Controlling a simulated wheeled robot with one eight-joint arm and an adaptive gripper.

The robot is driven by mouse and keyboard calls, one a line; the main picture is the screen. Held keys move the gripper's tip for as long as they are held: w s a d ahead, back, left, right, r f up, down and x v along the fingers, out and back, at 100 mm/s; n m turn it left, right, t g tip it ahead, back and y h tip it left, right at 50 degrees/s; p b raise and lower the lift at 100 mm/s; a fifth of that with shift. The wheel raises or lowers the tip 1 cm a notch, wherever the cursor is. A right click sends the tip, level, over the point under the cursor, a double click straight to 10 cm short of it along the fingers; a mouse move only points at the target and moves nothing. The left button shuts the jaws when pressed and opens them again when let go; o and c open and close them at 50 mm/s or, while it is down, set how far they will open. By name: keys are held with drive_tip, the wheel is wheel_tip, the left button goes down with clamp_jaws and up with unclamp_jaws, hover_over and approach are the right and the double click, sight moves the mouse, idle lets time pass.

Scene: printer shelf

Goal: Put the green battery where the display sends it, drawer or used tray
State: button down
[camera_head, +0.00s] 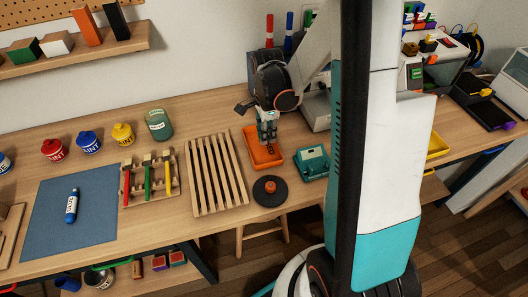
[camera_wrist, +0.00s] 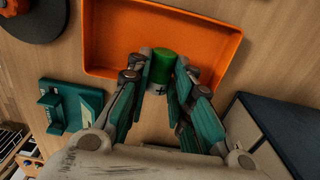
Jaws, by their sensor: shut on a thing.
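My gripper (camera_head: 267,133) is shut on the green battery (camera_wrist: 162,62), whose green end and plus-marked face show between the fingertips in the wrist view. In the head view my gripper points down at the orange tray (camera_head: 248,133), and the battery cannot be made out. In the wrist view the battery overlaps the near part of the orange tray (camera_wrist: 225,45); its height above the floor of the tray is unclear.
A teal holder (camera_head: 313,163) stands right of the orange tray, and a black disc with an orange knob (camera_head: 270,190) in front. A slatted wooden rack (camera_head: 216,172) lies to the left. A yellow bin (camera_head: 437,146) shows partly behind my column.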

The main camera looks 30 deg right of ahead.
drive_tip(key=shift+f, duration=0.15)
drive_tip(key=c, duration=1.3)
unclamp_jaws()
drive_tip(key=shift+c, duration=0.2)
wheel_tip(320, 180, up, 12)
drive_tip(key=s+a+r+n+t+p, duration=0.1)
drive_tip(key=s+a+r+n+t, duration=0.15)
drive_tip(key=a+r+n, duration=0.55)
drive_tip(key=s+a+n+t+b, duration=0.1)
drive_tip(key=s+a+n+t, duration=0.3)
drive_tip(key=s+n, duration=0.6)
drive_tip(key=a+n, duration=0.2)
drive_tip(key=n, duration=0.1)
drive_tip(key=shift+s+a+f+t, duration=0.15)
drive_tip(key=shift+s+f+t, duration=0.15)
drive_tip(key=shift+f+t, duration=0.1)
